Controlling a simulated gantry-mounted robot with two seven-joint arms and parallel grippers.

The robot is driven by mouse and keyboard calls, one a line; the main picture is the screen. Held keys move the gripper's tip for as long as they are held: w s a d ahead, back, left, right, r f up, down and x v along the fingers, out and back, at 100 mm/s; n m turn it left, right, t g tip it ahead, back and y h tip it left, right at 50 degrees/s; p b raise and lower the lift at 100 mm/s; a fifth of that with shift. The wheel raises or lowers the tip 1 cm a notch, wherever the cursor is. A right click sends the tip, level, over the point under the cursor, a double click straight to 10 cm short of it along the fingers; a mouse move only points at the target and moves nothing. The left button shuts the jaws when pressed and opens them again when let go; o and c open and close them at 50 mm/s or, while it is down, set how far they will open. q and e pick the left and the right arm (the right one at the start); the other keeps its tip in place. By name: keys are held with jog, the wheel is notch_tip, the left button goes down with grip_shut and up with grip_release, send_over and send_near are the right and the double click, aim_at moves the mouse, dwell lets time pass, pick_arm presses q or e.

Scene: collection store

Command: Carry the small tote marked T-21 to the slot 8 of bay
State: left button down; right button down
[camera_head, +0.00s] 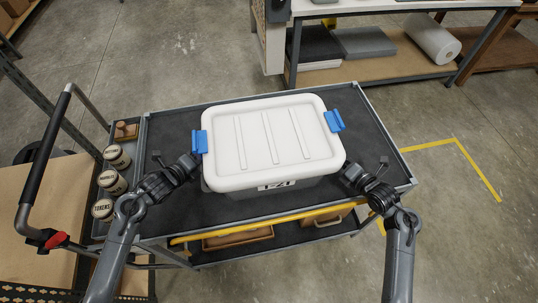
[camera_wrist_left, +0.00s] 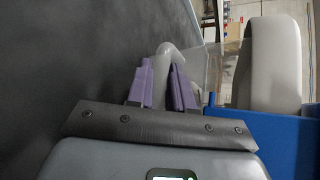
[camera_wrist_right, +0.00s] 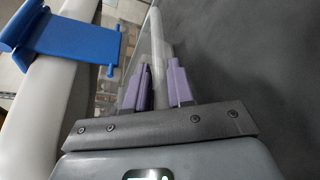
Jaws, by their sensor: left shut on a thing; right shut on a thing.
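The tote is a translucent grey box with a white ribbed lid (camera_head: 268,140) and blue latches on its left and right ends. It is over the cart's dark top (camera_head: 175,130); I cannot tell whether it rests there or hangs just above. Its front label (camera_head: 277,186) is partly covered by the lid rim, so its marking is not fully legible. My left gripper (camera_head: 194,163) is shut on the handle (camera_wrist_left: 163,62) at the tote's left end. My right gripper (camera_head: 348,174) is shut on the handle (camera_wrist_right: 156,48) at its right end.
Several lidded jars (camera_head: 109,180) and a wooden block (camera_head: 125,131) stand in the cart's left side tray. The cart has a black push handle (camera_head: 46,150) and a lower shelf with wooden items. A bench with a foam roll (camera_head: 432,38) stands behind. Yellow floor tape (camera_head: 478,170) lies right.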

pick_arm(q)
jog(key=shift+a+f, duration=0.1)
pick_arm(e)
jog(key=shift+f, duration=0.1)
